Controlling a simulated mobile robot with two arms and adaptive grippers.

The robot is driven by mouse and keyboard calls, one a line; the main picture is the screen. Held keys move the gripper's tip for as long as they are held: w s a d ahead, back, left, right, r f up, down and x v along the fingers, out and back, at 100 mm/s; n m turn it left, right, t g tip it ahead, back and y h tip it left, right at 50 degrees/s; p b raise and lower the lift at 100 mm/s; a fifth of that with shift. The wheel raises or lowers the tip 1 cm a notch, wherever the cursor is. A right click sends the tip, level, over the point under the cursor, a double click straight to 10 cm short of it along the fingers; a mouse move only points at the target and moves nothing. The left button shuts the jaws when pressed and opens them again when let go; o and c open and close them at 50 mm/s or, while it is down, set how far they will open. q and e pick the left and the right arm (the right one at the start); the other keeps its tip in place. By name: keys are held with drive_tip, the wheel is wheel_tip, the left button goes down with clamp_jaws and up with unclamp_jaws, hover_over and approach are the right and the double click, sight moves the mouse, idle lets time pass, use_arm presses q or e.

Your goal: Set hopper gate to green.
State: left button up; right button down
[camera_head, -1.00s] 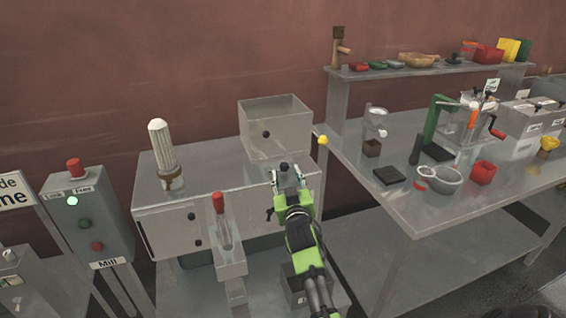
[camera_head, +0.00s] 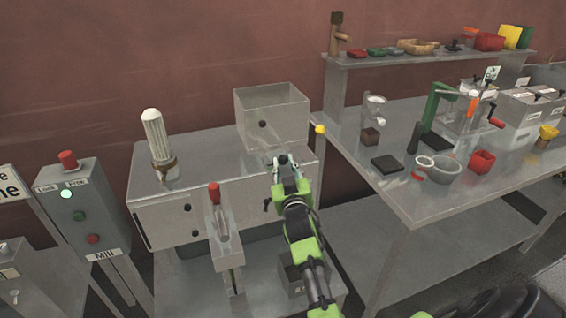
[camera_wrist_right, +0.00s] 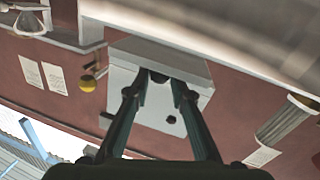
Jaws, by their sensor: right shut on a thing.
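The hopper is a grey metal box (camera_head: 272,112) on top of the steel cabinet (camera_head: 215,190). A small black knob (camera_head: 262,124) is on its front face, and a yellow ball (camera_head: 320,129) stands out at its right side. My right gripper (camera_head: 283,160) is at the hopper's lower front. In the right wrist view the hopper (camera_wrist_right: 190,80) looks upside down, and my right fingers (camera_wrist_right: 158,82) are shut on a dark knob (camera_wrist_right: 158,76) at its edge. The other black knob (camera_wrist_right: 171,120) and the yellow ball (camera_wrist_right: 87,84) are clear of the fingers. I see no green gate mark. My left gripper is not in view.
A red-topped lever (camera_head: 214,192) stands left of my right arm. A ribbed white cylinder (camera_head: 155,135) is on the cabinet. The Mill control box (camera_head: 80,212) is at left. A steel table (camera_head: 400,205) with several tools and cups is close on the right.

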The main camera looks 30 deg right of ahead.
drive_tip(key=shift+v, duration=0.9)
drive_tip(key=c, duration=2)
unclamp_jaws()
drive_tip(key=shift+w+d+f, duration=0.15)
drive_tip(key=shift+d+f, duration=0.05)
drive_tip(key=shift+d, duration=0.05)
drive_tip(key=shift+o, duration=1.1)
drive_tip(key=shift+w+d+f, duration=0.1)
drive_tip(key=shift+w, duration=0.1)
drive_tip(key=shift+s+r, duration=0.15)
drive_tip(key=shift+r, duration=0.05)
drive_tip(key=v, duration=0.7)
drive_tip(key=shift+s, duration=0.15)
